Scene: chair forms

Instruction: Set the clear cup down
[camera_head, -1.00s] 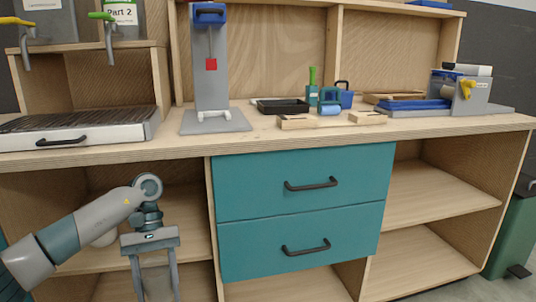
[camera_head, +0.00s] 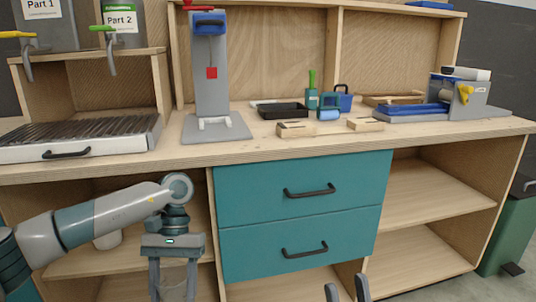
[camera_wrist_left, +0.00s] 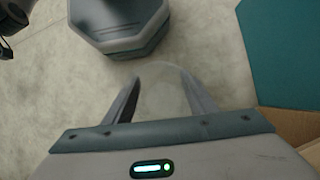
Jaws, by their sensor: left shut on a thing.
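My left gripper (camera_head: 173,292) points down in front of the left shelves, its two fingers set apart around a faint, see-through cup (camera_head: 173,280). In the left wrist view the clear cup (camera_wrist_left: 165,88) is a pale, hardly visible shape between the fingertips of the left gripper (camera_wrist_left: 165,98), with the floor showing through it. The cup is held in the air. My right gripper (camera_head: 347,289) shows only as two fingertips at the bottom edge of the head view. They are apart with nothing seen between them; its lower part is out of frame.
The wooden workbench (camera_head: 165,158) carries a ribbed grey unit (camera_head: 80,137), a grey stand (camera_head: 212,70), a black tray (camera_head: 283,110) and blue tools (camera_head: 415,108). Teal drawers (camera_head: 300,240) are shut. A white round thing (camera_head: 107,240) sits on the lower left shelf.

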